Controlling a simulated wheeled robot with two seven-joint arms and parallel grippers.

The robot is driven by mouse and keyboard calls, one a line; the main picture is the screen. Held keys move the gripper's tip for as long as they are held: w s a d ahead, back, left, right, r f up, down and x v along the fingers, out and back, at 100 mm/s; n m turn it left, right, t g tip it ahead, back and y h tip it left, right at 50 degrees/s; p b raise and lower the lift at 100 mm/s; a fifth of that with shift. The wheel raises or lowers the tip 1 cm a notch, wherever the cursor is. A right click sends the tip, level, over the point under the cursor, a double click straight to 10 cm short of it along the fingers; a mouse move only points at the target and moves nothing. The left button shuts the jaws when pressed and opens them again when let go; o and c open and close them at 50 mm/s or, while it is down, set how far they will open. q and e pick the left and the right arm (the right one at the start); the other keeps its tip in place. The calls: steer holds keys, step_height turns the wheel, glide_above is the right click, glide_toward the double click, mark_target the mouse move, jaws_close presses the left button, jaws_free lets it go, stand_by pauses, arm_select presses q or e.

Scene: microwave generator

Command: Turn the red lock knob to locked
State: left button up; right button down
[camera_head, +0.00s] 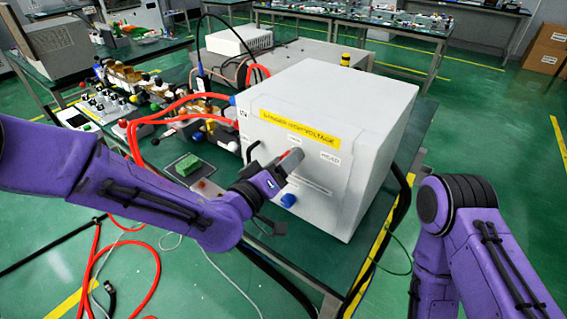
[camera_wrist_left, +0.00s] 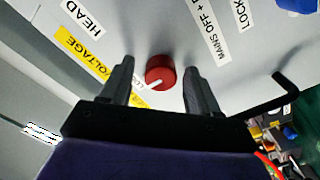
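The red lock knob (camera_wrist_left: 160,72) is round with a white pointer line and sits on the front panel of a white box (camera_head: 340,110). In the left wrist view it lies between the two dark fingertips, with a gap to each. In the head view the red knob (camera_head: 292,157) shows partly behind my left gripper (camera_head: 280,183), which is open in front of the panel. Labels beside the knob show "MAINS OFF" (camera_wrist_left: 213,38) and part of "LOCK" (camera_wrist_left: 241,12). My right arm is at the lower right; its gripper is out of view.
A blue knob (camera_head: 288,200) is low on the panel, and a black handle (camera_head: 252,155) is at its left. A yellow high-voltage label (camera_head: 299,128) runs along the panel's upper part.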

arm_select(q)
steer(key=shift+s+f, duration=0.1)
steer(key=shift+f, duration=0.05)
steer(key=p+v, duration=0.7)
steer(key=v, duration=0.3)
steer(key=shift+a, duration=0.15)
steer(key=shift+s, duration=0.1)
stand_by(0.4)
